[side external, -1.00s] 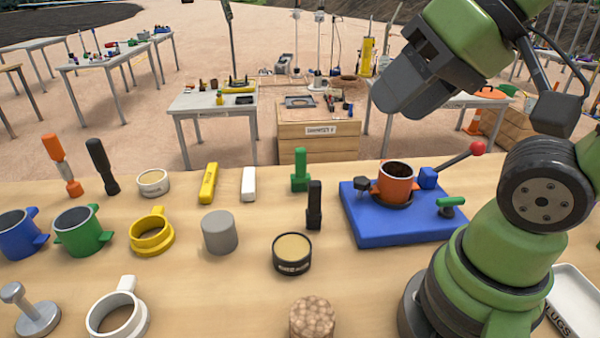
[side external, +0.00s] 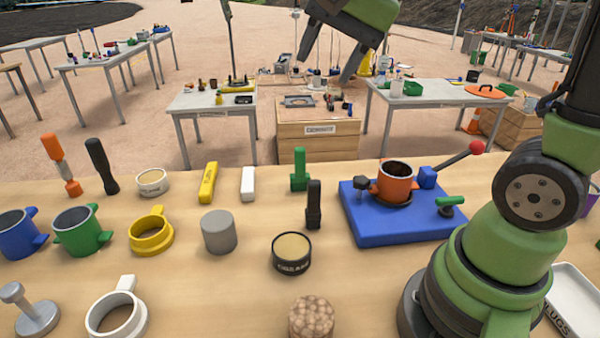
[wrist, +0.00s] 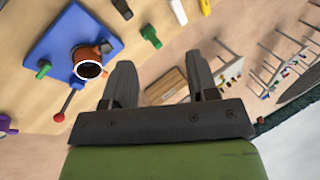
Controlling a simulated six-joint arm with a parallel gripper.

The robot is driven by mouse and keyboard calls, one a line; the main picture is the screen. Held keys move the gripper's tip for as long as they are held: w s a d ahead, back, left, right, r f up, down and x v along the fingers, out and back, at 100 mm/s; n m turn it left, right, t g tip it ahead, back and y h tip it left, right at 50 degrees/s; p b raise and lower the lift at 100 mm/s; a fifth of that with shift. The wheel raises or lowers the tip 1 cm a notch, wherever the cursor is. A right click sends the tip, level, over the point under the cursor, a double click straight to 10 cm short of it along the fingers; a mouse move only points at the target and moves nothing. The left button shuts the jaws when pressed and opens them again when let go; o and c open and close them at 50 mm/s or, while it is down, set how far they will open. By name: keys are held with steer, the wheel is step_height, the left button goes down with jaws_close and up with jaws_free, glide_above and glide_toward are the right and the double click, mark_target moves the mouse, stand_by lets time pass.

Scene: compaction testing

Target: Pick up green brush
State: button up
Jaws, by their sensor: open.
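The green brush (side external: 300,170) stands upright on the wooden table, behind and left of the black brush (side external: 314,205). In the wrist view the green brush (wrist: 151,36) shows above the fingers, apart from them. My gripper (side external: 327,66) is open and empty, high above the back of the table, with its fingers pointing down. Both fingers also show in the wrist view (wrist: 157,65).
A blue plate (side external: 375,236) holding an orange mould (side external: 396,182) and a red-knobbed lever is right of the brush. A white block (side external: 248,184) and a yellow block (side external: 208,182) stand to its left. Bare table lies between them.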

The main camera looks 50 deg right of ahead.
steer(key=w+d+f+m+g, duration=0.1)
steer(key=w+d+f+m, duration=0.25)
steer(key=w, duration=0.25)
steer(key=m+g, duration=0.3)
steer(key=m, duration=0.7)
glide_above(300, 148)
steer(key=s, duration=0.1)
step_height(300, 148, down, 12)
steer(key=shift+d+f, duration=0.1)
steer(key=f, duration=0.4)
steer(key=shift+w+f, duration=0.2)
steer(key=shift+f, duration=0.05)
steer(key=f, duration=0.5)
steer(key=shift+w+a+f, duration=0.2)
steer(key=shift+w+f, duration=0.2)
jaws_close()
